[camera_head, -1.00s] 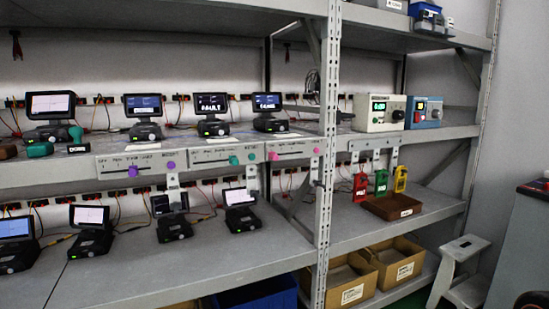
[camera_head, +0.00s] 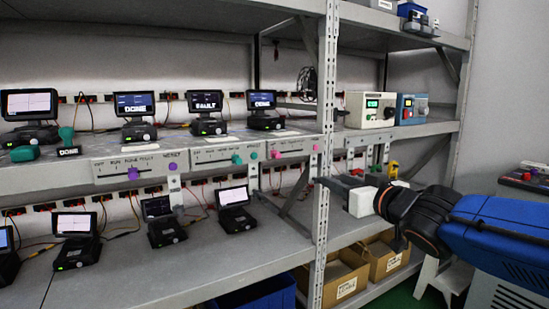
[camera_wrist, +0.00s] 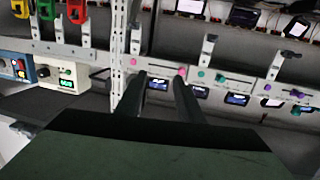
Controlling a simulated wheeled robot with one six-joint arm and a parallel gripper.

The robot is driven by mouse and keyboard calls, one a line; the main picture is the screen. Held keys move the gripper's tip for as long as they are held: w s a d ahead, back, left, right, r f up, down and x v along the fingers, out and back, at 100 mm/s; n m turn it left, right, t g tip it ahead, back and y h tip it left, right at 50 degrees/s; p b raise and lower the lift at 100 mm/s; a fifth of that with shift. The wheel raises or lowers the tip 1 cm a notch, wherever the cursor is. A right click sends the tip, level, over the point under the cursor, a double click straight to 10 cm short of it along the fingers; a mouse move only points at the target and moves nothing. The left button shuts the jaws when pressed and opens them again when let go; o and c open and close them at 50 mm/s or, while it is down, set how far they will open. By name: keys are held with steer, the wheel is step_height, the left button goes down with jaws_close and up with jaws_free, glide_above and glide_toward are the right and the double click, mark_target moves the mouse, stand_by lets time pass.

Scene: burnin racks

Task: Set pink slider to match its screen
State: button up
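The pink slider (camera_head: 274,155) sits near the left end of its slot on the grey panel (camera_head: 295,152) at the right end of the upper shelf edge. A round pink knob (camera_head: 315,147) is at the panel's right end. Above the panel, a small screen (camera_head: 263,100) appears to read DONE. My gripper (camera_head: 326,182) is in front of the rack post, below and right of the panel. In the wrist view, which looks upside down, my gripper (camera_wrist: 160,78) has two dark fingers apart with nothing between them. The pink slider (camera_wrist: 181,71) shows just beyond the right-hand fingertip.
A teal slider (camera_head: 237,158) and a purple slider (camera_head: 133,174) sit on neighbouring panels to the left. The metal rack post (camera_head: 322,230) stands close to my fingers. Lower-shelf devices (camera_head: 235,210) stand below the panels. Cardboard boxes (camera_head: 346,272) are at the bottom.

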steer(key=a+r+n+y, duration=0.2)
steer(key=a+y, duration=0.1)
steer(key=a, duration=0.2)
glide_toward(279, 155)
steer(key=x, duration=0.8)
steer(key=shift+w+a, duration=0.2)
steer(key=shift+c, duration=0.6)
jaws_close()
